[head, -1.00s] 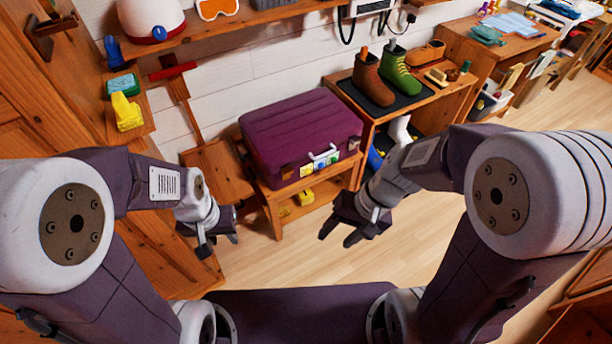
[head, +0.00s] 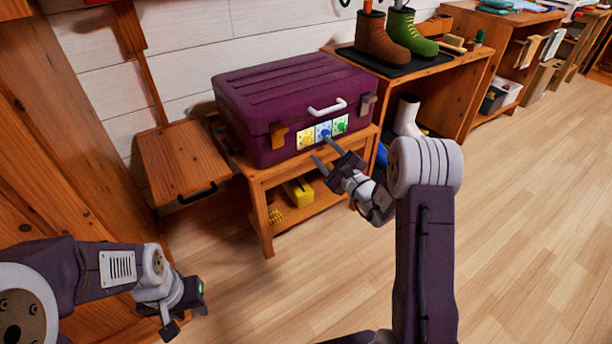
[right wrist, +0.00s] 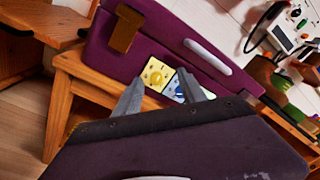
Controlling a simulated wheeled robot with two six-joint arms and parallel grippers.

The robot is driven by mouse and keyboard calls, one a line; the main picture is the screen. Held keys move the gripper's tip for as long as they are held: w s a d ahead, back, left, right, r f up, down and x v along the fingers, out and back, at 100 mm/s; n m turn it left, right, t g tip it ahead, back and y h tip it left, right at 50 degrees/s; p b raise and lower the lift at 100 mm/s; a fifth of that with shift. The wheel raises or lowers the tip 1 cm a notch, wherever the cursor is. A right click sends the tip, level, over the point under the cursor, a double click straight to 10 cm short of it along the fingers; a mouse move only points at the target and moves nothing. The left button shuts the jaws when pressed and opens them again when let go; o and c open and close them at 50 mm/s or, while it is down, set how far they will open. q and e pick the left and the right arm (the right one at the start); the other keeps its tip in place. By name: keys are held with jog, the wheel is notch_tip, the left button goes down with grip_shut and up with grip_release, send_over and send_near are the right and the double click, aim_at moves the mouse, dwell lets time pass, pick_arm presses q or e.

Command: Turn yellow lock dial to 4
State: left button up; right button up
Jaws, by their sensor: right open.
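The purple suitcase (head: 270,92) lies on a low wooden bench (head: 256,182). Its front carries a yellow lock dial (head: 306,139), a blue dial (head: 324,132) and a green dial (head: 341,125) in a row. The yellow dial also shows in the right wrist view (right wrist: 155,77); its number is too small to read. My right gripper (head: 324,153) is open and empty just in front of the dials, apart from the yellow one as far as I can see. In the right wrist view its fingers (right wrist: 165,92) partly cover the blue dial. My left gripper (head: 188,316) hangs low at the left, its jaws unclear.
A white handle (head: 327,108) and a brown latch (head: 279,135) flank the dials. A yellow object (head: 299,191) sits on the bench's lower shelf. A shelf with boots (head: 388,40) stands to the right. The floor in front is clear.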

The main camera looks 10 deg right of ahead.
aim_at(310, 142)
jog(key=w+f+b, duration=0.1)
jog(key=w, duration=0.1)
jog(key=w+f+b, duration=0.1)
jog(key=w+b, duration=0.1)
jog(key=w, duration=0.1)
jog(key=w+a+f+b, duration=0.1)
jog(key=w, duration=0.1)
jog(key=shift+w+f+b, duration=0.15)
jog(key=shift+f+b, duration=0.15)
jog(key=shift+w+a+r, duration=0.15)
jog(key=shift+w+a, duration=0.05)
jog(key=shift+w, duration=0.4)
pick_arm(q)
notch_tip(310, 142, down, 7)
jog(key=shift+r, duration=0.15)
pick_arm(e)
grip_shut()
